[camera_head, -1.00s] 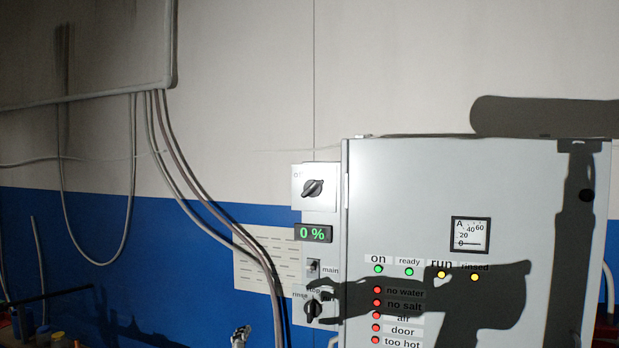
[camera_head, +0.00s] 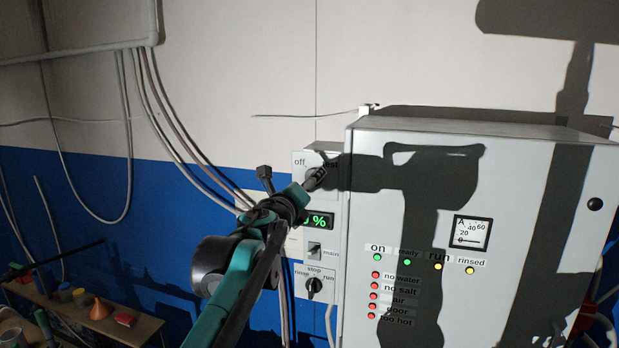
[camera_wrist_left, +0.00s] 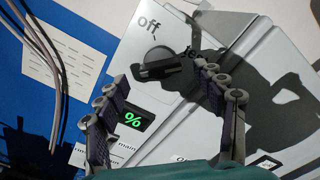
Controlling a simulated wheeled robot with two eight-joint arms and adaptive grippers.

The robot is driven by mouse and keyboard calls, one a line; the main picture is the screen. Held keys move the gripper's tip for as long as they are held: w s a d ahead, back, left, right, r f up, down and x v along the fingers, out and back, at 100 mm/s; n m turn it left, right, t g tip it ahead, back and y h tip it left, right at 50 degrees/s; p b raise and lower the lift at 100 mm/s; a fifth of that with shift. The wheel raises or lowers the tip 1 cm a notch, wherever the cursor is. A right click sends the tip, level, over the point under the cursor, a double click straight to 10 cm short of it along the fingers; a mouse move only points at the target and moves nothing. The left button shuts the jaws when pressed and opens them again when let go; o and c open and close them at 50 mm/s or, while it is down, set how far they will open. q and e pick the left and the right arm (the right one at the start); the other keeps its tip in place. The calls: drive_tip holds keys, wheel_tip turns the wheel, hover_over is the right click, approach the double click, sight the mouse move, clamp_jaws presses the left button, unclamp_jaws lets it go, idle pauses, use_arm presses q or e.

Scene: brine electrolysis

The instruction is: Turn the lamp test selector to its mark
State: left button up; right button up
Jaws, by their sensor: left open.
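The lamp test selector is a dark round knob with a bar handle on a pale plate (camera_head: 299,187), high on the panel's left side. In the left wrist view the knob (camera_wrist_left: 157,60) shows between "off" and a partly shaded "test" label. My left gripper (camera_head: 290,179) is in front of the selector and partly hides it. In the left wrist view my left gripper (camera_wrist_left: 160,76) is open, with a finger to each side of the knob's lower part. I cannot tell whether either finger touches it. My right gripper is not in view.
Below are a green percent display (camera_head: 320,221), a main switch (camera_head: 314,249) and a rinse-stop-run knob (camera_head: 314,285). A grey cabinet (camera_head: 520,165) with lamps and a meter (camera_head: 472,231) stands right. Cables (camera_head: 172,120) hang left. A cluttered bench (camera_head: 140,328) is lower left.

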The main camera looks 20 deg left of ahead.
use_arm(q)
drive_tip(key=shift+w, duration=1.15)
drive_tip(key=shift+c, duration=0.3)
drive_tip(key=c, duration=1.1)
